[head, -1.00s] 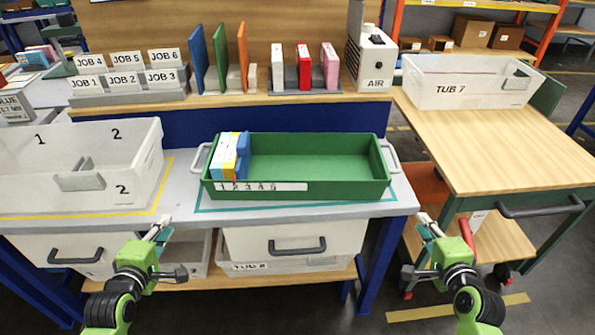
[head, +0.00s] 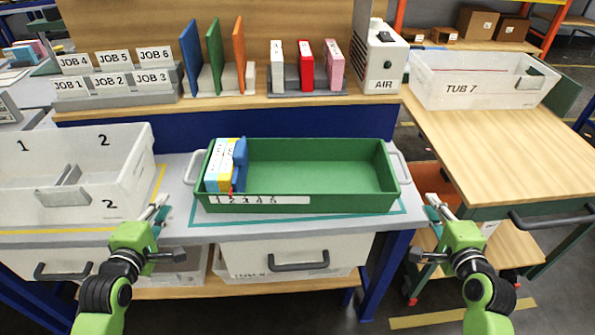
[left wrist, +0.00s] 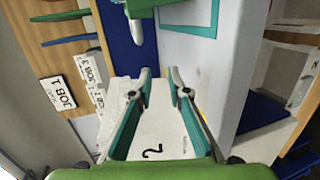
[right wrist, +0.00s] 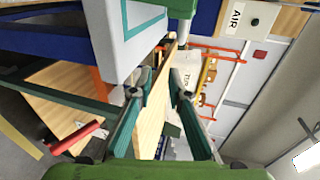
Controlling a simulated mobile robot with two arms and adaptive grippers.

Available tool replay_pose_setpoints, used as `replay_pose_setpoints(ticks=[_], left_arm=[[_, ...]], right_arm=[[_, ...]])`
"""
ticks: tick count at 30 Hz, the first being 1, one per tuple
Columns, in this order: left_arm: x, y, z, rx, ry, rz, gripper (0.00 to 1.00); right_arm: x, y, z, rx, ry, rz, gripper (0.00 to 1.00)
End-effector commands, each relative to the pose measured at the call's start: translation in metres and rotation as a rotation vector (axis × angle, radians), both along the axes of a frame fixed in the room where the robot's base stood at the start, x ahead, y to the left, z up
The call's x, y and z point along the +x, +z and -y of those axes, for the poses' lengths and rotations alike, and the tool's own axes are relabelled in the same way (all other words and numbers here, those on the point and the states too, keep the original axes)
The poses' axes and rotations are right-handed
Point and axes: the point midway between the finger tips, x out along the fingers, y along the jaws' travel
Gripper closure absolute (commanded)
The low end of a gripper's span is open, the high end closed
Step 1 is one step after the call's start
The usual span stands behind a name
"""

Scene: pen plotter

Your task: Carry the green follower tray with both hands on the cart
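The green follower tray (head: 320,165) sits on the grey bench inside a teal outline, with a grey handle at each end. Several white, yellow and blue pieces (head: 222,165) stand at its left end. My left gripper (head: 156,210) is below and left of the tray's left handle (head: 196,167), apart from it. My right gripper (head: 438,208) is below and right of the right handle (head: 400,166), also apart. In the left wrist view (left wrist: 159,78) and the right wrist view (right wrist: 159,75) the fingers are spread with nothing between them.
The cart (head: 500,140) with a wooden top stands at the right and carries TUB 7 (head: 470,85) at its back; its front is clear. A white divided tub (head: 120,160) is left of the tray. A shelf with job cards and coloured boards stands behind.

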Motion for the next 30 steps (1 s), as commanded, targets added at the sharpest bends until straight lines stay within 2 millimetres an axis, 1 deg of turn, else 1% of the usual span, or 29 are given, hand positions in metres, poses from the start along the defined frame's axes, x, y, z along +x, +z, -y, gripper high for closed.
replay_pose_setpoints(ticks=[11,14,16,20,30], left_arm=[[0.0,0.001,0.0,-0.003,0.001,0.002,0.83],[0.004,0.0,0.0,-0.003,0.001,0.002,0.83],[0.01,-0.001,0.0,-0.003,0.001,0.002,0.83],[0.029,-0.006,0.0,0.0,0.0,0.003,0.83],[0.095,-0.023,0.0,-0.001,0.0,0.001,0.83]], right_arm=[[0.0,0.001,0.0,0.003,-0.001,0.002,0.83],[0.004,0.0,0.0,0.003,-0.001,0.003,0.83],[0.01,-0.001,0.0,0.003,-0.001,0.002,0.83],[0.029,-0.005,0.0,0.004,0.0,0.003,0.83],[0.094,-0.023,0.0,0.003,0.0,0.001,0.83]])
